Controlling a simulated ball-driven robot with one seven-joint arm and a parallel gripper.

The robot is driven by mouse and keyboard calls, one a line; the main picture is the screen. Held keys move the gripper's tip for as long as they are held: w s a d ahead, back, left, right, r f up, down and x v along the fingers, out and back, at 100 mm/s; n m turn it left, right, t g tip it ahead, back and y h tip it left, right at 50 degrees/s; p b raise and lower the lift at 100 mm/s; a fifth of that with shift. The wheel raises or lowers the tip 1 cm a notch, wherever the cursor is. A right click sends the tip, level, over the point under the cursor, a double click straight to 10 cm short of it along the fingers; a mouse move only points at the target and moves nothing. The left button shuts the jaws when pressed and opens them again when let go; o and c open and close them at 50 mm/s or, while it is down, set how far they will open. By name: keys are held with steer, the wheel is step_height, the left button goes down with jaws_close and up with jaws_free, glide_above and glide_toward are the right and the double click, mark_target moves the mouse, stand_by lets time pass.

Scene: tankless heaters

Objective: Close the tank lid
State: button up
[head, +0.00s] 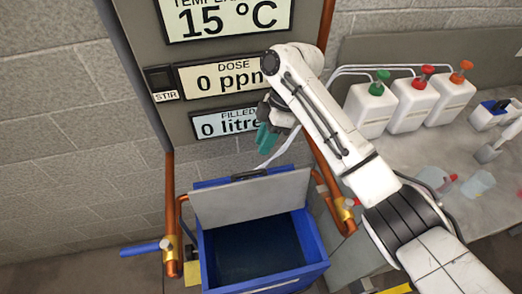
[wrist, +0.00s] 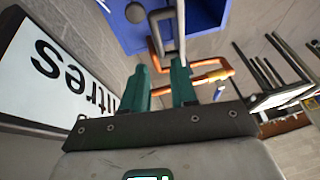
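The blue tank (head: 318,268) stands below the display panel, its inside dark and visible. Its grey lid (head: 250,203) is open, tilted up at the back of the tank, with a dark handle (head: 249,174) on its upper edge. My gripper (head: 264,138) is above the lid's upper edge, in front of the lowest display, apart from the handle. In the wrist view its two green fingers (wrist: 165,88) are apart with a gap between them and nothing held. The blue tank (wrist: 205,22) shows beyond the fingertips, with grey bars near them that I cannot clearly identify.
Copper pipes (head: 170,210) flank the tank, with a blue valve handle (head: 140,248) at left. The display panel (head: 222,80) is close behind my gripper. White bottles with green, red and orange caps (head: 412,100) stand on the counter (head: 425,150) at right.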

mark_target(250, 172)
steer(key=p+x, duration=0.1)
steer(key=x, duration=0.9)
steer(key=shift+w+f+p, duration=0.1)
steer(key=shift+f+p, duration=0.15)
steer(key=shift+p, duration=0.1)
jaws_close()
